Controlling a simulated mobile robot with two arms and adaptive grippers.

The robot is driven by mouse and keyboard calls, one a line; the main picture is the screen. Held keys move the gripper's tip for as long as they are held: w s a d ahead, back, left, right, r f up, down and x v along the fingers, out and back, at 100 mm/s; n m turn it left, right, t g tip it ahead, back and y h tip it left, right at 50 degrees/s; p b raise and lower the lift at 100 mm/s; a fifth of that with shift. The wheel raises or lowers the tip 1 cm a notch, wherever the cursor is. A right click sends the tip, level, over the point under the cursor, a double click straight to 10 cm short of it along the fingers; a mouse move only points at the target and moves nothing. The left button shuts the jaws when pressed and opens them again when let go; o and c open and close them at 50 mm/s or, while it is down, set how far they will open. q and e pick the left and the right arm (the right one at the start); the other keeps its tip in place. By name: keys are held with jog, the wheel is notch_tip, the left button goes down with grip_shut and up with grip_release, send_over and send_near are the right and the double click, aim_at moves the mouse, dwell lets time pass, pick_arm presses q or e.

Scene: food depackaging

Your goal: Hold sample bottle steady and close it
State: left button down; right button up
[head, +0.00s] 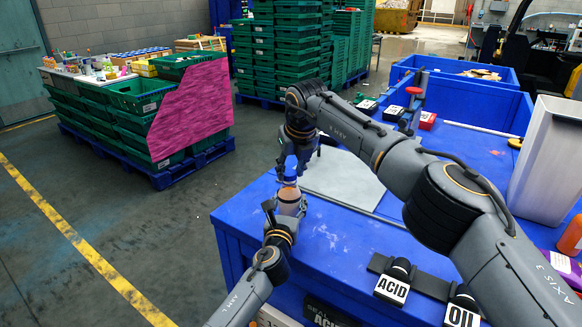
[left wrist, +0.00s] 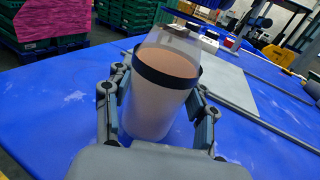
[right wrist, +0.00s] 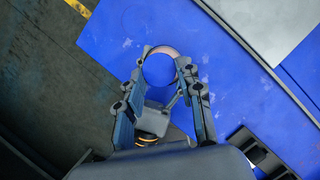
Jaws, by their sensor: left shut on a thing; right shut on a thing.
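The sample bottle (head: 290,197) stands upright above the front left corner of the blue table. In the left wrist view the bottle (left wrist: 155,108) is pale, with a dark ring around its brownish top. My left gripper (head: 286,207) is shut around its body from the front. My right gripper (head: 287,172) points down just above the bottle. I cannot tell whether the lid touches the bottle. A translucent grey piece (left wrist: 190,40) shows behind the bottle's top.
The blue table (head: 325,245) carries a grey plate (head: 340,180) right of the bottle. Black ACID (head: 396,280) and OIL (head: 462,308) holders stand near the front. A white bin (head: 545,160) is at the right. Green crates (head: 115,125) stand on the floor at left.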

jog(key=shift+f, duration=0.15)
jog(key=m, duration=0.1)
jog(key=m+h, duration=0.1)
jog(key=m, duration=0.2)
jog(key=shift+a+m+h, duration=0.3)
jog(key=shift+h, duration=0.1)
jog(key=shift+m+h, duration=0.4)
jog(key=shift+m, duration=0.6)
jog(key=o, duration=1.2)
jog(key=v, duration=1.2)
jog(key=shift+s, duration=0.15)
